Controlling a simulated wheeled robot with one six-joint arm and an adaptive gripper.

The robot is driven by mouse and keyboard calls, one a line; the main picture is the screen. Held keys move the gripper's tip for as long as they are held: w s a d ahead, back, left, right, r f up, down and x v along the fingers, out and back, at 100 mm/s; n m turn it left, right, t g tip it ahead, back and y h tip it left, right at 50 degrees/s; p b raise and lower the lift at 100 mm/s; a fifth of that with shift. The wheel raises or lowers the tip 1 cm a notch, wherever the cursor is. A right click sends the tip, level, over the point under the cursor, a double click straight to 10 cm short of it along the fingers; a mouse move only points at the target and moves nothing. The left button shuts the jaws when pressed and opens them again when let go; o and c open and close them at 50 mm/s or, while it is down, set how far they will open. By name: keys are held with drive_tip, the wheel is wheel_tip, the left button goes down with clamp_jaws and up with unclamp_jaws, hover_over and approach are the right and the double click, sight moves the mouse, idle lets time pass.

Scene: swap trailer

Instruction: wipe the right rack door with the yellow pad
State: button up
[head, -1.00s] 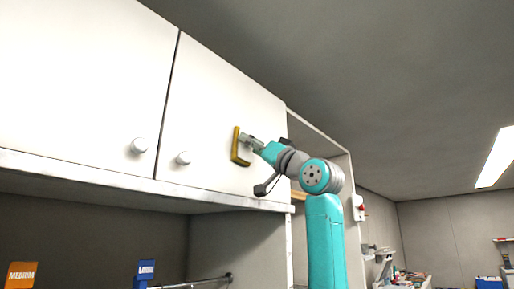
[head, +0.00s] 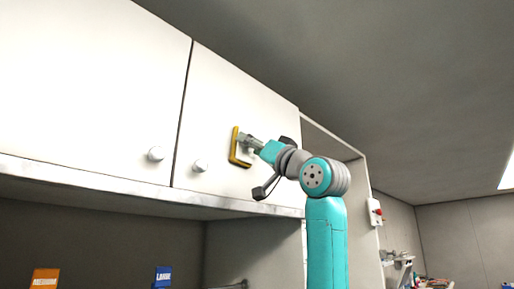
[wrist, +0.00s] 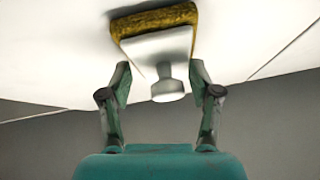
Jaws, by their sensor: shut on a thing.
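The right rack door (head: 225,105) is a closed white panel with a round knob (head: 200,166) near its lower left corner. The yellow pad (head: 236,147) is against or very close to this door, right of the knob. In the wrist view the yellow pad (wrist: 155,20) has a white backing plate with a round handle. My gripper (head: 252,144) is shut on the pad's handle, and its fingers (wrist: 161,82) stand either side of it in the wrist view. Whether the pad's whole face touches the door is hidden.
A left white door (head: 85,80) with its own knob adjoins at a narrow seam. A ledge (head: 120,184) runs below the doors. An open bay (head: 330,150) and a red-buttoned switch box (head: 375,211) are to the right. Orange and blue labels stand below.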

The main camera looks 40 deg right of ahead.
drive_tip(key=shift+s, duration=0.1)
drive_tip(key=shift+s+d, duration=0.1)
drive_tip(key=shift+s, duration=2.85)
drive_tip(key=s, duration=0.3)
drive_tip(key=shift+w, duration=0.1)
